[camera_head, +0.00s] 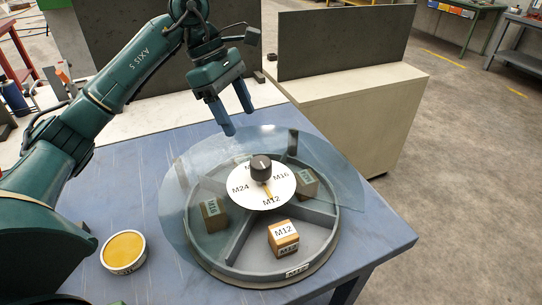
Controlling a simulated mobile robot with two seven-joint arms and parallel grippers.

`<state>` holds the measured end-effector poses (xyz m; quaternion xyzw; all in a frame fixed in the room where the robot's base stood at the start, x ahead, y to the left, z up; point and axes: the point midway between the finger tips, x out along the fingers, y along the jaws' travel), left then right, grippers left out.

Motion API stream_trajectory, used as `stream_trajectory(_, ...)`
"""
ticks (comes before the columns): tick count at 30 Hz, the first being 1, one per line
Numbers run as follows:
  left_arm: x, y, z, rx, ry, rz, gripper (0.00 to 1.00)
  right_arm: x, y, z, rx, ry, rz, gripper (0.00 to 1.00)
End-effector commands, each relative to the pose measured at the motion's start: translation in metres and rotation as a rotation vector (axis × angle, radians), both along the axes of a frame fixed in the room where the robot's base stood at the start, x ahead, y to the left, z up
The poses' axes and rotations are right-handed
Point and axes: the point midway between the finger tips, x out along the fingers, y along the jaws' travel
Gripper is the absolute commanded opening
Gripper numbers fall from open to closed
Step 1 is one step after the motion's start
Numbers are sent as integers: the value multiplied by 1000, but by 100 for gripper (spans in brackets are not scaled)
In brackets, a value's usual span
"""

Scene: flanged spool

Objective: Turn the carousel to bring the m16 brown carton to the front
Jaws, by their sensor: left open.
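The carousel (318,245) is a round grey tray with dividing walls under a clear disc, on the blue table. A white label disc (243,189) with a black knob (261,167) sits at its centre; it reads M24, M16 and M12. A brown carton marked M12 (284,238) is at the front. A left carton (213,216) and a right carton (307,186) sit in other compartments under the clear disc; their small labels are hard to read. My left gripper (238,121) is open and empty, above and behind the carousel, apart from it. My right gripper is out of view.
A round tin with a yellow top (124,250) stands on the blue table (165,275), left of the carousel. A beige cabinet (350,125) with a dark upright panel (345,40) stands behind. The table's right front corner is clear.

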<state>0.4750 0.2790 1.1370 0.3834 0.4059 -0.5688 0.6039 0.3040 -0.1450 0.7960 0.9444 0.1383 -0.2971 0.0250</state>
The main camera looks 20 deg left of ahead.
Motion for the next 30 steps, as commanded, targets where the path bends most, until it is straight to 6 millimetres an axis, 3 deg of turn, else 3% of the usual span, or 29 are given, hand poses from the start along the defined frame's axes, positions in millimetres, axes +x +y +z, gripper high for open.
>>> stream_trajectory(12,0,-34,-75,-6,7,-4,65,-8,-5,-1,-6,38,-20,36)
stream_trajectory(18,1,-45,-103,-7,5,-3,65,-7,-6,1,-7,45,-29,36)
stream_trajectory(30,2,-49,-115,-6,2,-2,65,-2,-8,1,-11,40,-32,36)
